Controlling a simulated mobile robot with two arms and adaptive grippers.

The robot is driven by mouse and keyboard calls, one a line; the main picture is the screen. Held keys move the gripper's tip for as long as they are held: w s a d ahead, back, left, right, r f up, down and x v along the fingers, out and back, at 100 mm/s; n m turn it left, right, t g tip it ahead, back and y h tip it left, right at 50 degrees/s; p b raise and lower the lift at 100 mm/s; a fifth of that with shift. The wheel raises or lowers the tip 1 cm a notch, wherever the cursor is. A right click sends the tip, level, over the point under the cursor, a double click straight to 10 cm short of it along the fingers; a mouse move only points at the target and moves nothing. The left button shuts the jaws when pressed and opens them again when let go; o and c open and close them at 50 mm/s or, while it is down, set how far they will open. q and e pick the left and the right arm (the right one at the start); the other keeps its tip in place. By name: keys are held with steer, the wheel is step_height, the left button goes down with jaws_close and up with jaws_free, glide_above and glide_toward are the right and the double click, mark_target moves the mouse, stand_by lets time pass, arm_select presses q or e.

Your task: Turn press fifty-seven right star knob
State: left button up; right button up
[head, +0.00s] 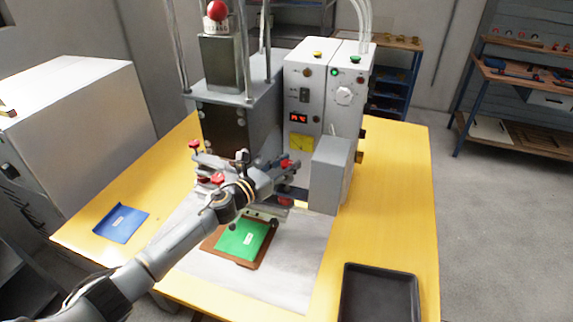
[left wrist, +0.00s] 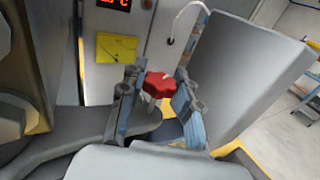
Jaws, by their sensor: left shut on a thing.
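The press (head: 238,110) stands at the back of the yellow table with red star knobs around its lower part. The right red star knob (head: 286,163) shows beside my left gripper (head: 284,177); my left forearm crosses in front of the press. In the left wrist view the red knob (left wrist: 160,84) sits between the two fingers of my left gripper (left wrist: 157,92), which is shut on it. Two more red star knobs, an upper one (head: 194,144) and a lower one (head: 217,178), show at the left. My right gripper is not in view.
A grey box-shaped part (head: 330,175) stands close to the right of my left gripper. A green piece (head: 243,239) lies on a brown holder below. A black tray (head: 379,294) and a blue sheet (head: 122,223) lie on the yellow table (head: 400,200). Its right side is mostly clear.

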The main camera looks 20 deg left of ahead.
arm_select(q)
steer(key=shift+y, duration=0.3)
steer(key=shift+d+n+t+y+p, duration=0.1)
steer(key=shift+n+t+y+p, duration=0.3)
steer(key=shift+n+y, duration=0.15)
steer(key=n+t+y+p, duration=0.1)
steer(key=n+y, duration=0.1)
steer(key=y, duration=0.1)
steer(key=shift+r, duration=0.1)
steer(key=n+y, duration=0.2)
steer(key=y, duration=0.1)
steer(key=shift+d+p, duration=0.1)
steer(key=shift+p, duration=0.25)
steer(key=n+y, duration=0.1)
steer(key=y, duration=0.1)
steer(key=n+y, duration=0.1)
steer(key=y, duration=0.1)
steer(key=shift+f+n, duration=0.2)
steer(key=shift+n, duration=0.15)
steer(key=shift+n+g+y+b, duration=0.5)
steer(key=shift+n+y, duration=0.6)
steer(key=shift+y, duration=0.95)
